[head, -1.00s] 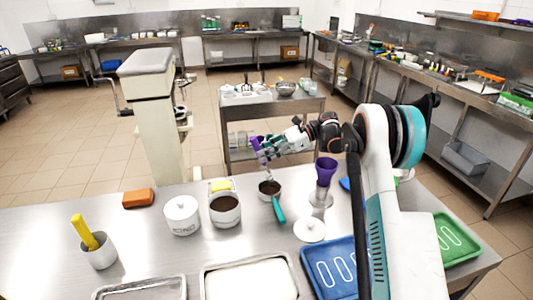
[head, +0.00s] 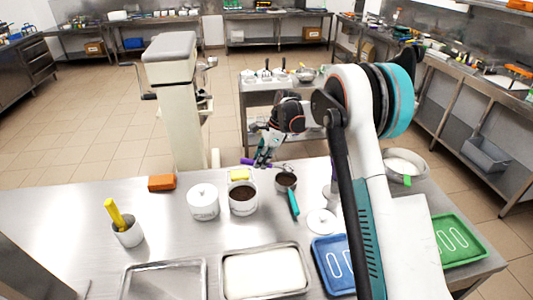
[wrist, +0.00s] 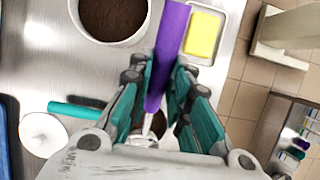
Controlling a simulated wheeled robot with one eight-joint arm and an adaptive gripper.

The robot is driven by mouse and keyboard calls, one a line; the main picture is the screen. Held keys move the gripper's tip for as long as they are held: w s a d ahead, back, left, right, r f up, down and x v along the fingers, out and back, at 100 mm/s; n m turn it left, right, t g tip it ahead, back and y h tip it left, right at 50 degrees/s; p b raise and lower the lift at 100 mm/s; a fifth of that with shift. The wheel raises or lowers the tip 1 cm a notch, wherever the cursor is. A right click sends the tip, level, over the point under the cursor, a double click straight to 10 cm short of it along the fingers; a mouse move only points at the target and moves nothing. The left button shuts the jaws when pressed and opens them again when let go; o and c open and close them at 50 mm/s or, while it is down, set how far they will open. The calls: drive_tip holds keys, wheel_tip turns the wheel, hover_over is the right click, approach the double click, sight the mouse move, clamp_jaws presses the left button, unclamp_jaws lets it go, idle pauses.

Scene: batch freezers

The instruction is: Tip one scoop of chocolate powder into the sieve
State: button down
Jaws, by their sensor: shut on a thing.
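My gripper (head: 264,158) is shut on the purple handle (head: 250,161) of a scoop, also seen in the wrist view (wrist: 170,55). The handle lies nearly level, and its thin metal end reaches right, over the sieve. I cannot tell whether powder is in the scoop. The sieve (head: 286,181), a small round vessel with a teal handle (head: 294,204), stands on the steel table; its inside looks dark. In the wrist view its teal handle (wrist: 80,110) shows, but my fingers mostly hide its bowl. The white pot of brown chocolate powder (head: 243,195) stands open, left of the sieve.
A yellow sponge (head: 240,175) lies behind the powder pot. A lidded white pot (head: 203,203) stands left, a loose white lid (head: 321,220) right. Steel trays (head: 264,273) and a blue tray (head: 330,262) lie in front. My arm covers part of the right side.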

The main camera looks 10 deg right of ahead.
drive_tip(key=a+f+h, duration=0.1)
drive_tip(key=f+h+b, duration=0.1)
drive_tip(key=f, duration=0.1)
drive_tip(key=shift+a+h, duration=0.35)
drive_tip(key=shift+h, duration=0.05)
drive_tip(key=shift+w+d+r, duration=0.1)
drive_tip(key=shift+d+r, duration=0.05)
drive_tip(key=shift+r, duration=0.45)
drive_tip(key=shift+d+r+p, duration=0.15)
drive_tip(key=shift+r+p, duration=0.3)
drive_tip(key=shift+r, duration=0.4)
